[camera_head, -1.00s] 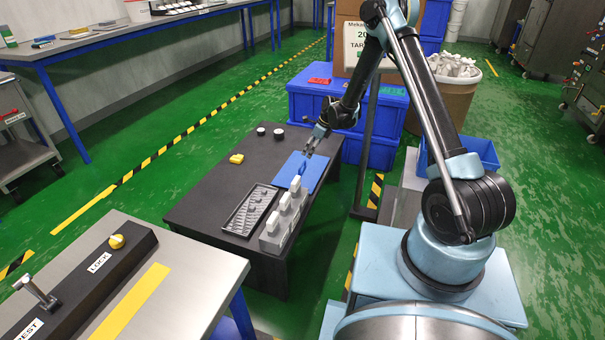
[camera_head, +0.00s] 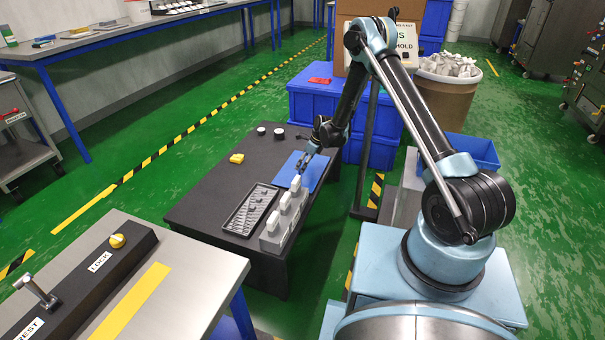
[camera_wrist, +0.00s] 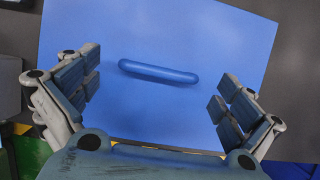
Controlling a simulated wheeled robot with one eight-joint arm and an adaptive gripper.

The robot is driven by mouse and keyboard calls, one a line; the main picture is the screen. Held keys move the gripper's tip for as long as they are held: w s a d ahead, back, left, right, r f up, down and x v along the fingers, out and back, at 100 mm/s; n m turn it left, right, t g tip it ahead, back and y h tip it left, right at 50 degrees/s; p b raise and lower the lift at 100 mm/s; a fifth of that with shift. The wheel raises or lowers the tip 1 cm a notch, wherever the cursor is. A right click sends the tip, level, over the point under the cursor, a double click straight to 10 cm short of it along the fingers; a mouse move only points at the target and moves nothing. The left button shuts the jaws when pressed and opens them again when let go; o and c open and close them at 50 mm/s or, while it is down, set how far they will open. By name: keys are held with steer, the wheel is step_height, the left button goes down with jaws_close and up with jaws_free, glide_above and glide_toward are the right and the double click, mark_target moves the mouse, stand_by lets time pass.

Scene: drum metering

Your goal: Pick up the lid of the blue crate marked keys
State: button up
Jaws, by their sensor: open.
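A flat blue lid (camera_head: 316,174) lies on the low dark table. In the wrist view the lid (camera_wrist: 200,35) fills most of the picture, with a raised rounded blue bar handle (camera_wrist: 158,72) near its middle. No keys marking is readable on it. My gripper (camera_head: 301,167) is over the lid in the head view. In the wrist view my gripper (camera_wrist: 155,93) is open and empty, its fingers spread wide on both sides, with the handle just beyond the gap. I cannot tell the exact height above the lid.
On the dark table (camera_head: 205,192) stand a grey block with upright pieces (camera_head: 283,222), a slotted dark tray (camera_head: 250,210), a yellow piece (camera_head: 236,158) and two small round items.

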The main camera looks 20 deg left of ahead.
steer(key=shift+a+f, duration=0.2)
steer(key=shift+f, duration=0.3)
steer(key=c, duration=1.4)
steer(key=shift+r, duration=0.1)
